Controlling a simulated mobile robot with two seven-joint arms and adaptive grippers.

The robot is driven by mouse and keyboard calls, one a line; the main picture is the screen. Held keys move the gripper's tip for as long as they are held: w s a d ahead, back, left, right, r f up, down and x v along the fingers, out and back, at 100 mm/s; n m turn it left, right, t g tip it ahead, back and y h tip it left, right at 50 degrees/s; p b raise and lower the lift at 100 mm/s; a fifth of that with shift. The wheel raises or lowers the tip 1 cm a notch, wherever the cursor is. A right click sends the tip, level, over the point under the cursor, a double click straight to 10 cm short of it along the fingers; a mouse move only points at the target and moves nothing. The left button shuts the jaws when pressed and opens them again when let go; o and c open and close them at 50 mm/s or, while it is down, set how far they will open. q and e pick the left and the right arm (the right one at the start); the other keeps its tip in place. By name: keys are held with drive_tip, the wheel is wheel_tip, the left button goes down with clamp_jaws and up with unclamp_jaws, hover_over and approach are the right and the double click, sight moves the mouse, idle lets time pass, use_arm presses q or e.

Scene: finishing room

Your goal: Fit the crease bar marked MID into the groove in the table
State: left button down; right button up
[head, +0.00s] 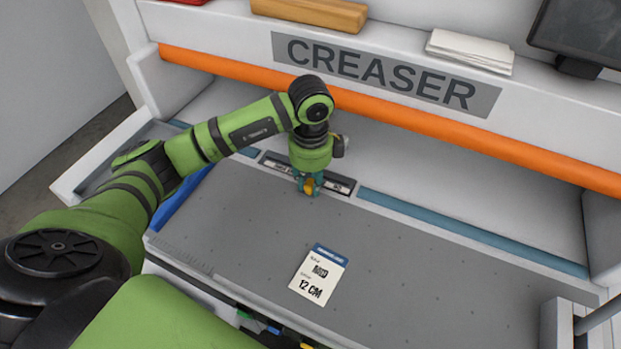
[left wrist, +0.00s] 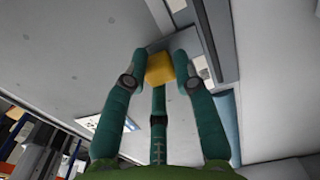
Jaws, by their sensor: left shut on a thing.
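My left gripper (head: 309,188) is over the table at its back strip, pointing down. Its fingers are shut on a yellow block, which also shows between them in the left wrist view (left wrist: 160,67). The block looks like the grip of the crease bar. A dark strip with pale labels (head: 343,186) runs behind the fingers, in line with the blue strips. Its writing is too small to read. The fingers hide its middle, so I cannot tell whether the bar is seated in the groove or just above it. My right gripper is not in view.
A card (head: 318,276) reading MID and 12 CM lies on the grey table (head: 420,270). The orange rail (head: 400,115) and the CREASER front (head: 385,75) stand behind my arm. A wooden block (head: 308,13) and white sheets (head: 470,50) lie on top. The table's right side is clear.

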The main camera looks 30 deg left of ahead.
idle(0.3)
use_arm(q)
drive_tip(key=c, duration=0.9)
unclamp_jaws()
drive_tip(key=shift+r, duration=6)
drive_tip(key=shift+r, duration=0.1)
